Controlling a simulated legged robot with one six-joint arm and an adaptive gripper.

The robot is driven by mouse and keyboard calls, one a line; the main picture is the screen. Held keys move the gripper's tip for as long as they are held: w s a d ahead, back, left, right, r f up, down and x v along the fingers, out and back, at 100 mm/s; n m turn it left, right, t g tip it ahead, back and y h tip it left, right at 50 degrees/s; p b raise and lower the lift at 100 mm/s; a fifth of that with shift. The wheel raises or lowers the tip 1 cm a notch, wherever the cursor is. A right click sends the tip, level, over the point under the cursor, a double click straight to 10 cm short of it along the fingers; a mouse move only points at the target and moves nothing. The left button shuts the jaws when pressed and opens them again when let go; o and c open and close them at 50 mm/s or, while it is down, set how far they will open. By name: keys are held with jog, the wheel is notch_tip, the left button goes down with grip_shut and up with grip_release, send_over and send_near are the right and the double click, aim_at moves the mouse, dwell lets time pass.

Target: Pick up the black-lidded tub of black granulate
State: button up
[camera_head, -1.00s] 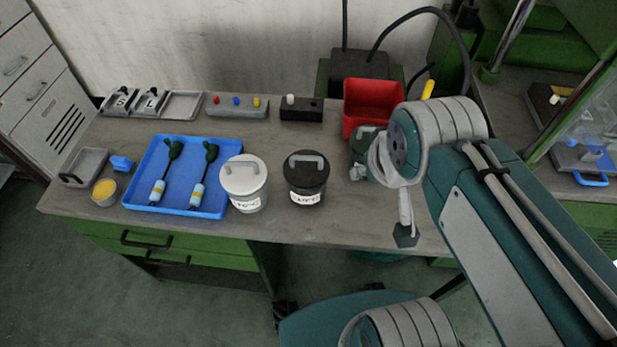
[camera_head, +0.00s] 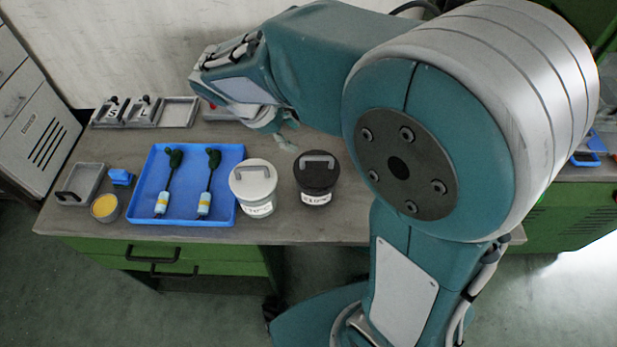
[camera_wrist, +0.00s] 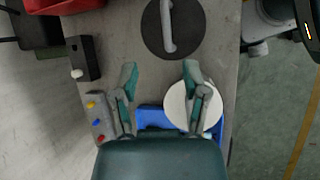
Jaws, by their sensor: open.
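The black-lidded tub (camera_head: 316,177) stands upright on the bench, with a grey handle across its lid and a white label on its front. Its round black lid (camera_wrist: 153,30) shows at the top of the wrist view, beyond my fingertips. My gripper (camera_wrist: 160,72) is open and empty, with its fingers spread apart. In the head view my gripper (camera_head: 287,142) is above the bench, behind and a little left of the black-lidded tub. The granulate is hidden by the lid.
A white-lidded tub (camera_head: 254,188) stands just left of the black one; its lid (camera_wrist: 180,105) lies under my right finger in the wrist view. A blue tray (camera_head: 226,160) with two dark green-topped parts is farther left. A red bin (camera_wrist: 62,4) is at the wrist view's top left.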

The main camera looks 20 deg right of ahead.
aim_at(315, 157)
jog(key=x, duration=0.5)
jog(key=shift+d, duration=0.25)
jog(key=shift+s+a+f+x, duration=0.1)
jog(key=shift+x, duration=0.8)
jog(key=shift+s+a+f+x, duration=0.1)
jog(key=shift+s+a+x, duration=0.05)
jog(key=shift+x, duration=0.75)
jog(key=shift+s+a+f+x, duration=0.1)
jog(key=shift+x, duration=0.8)
jog(key=shift+r, duration=0.1)
grip_shut()
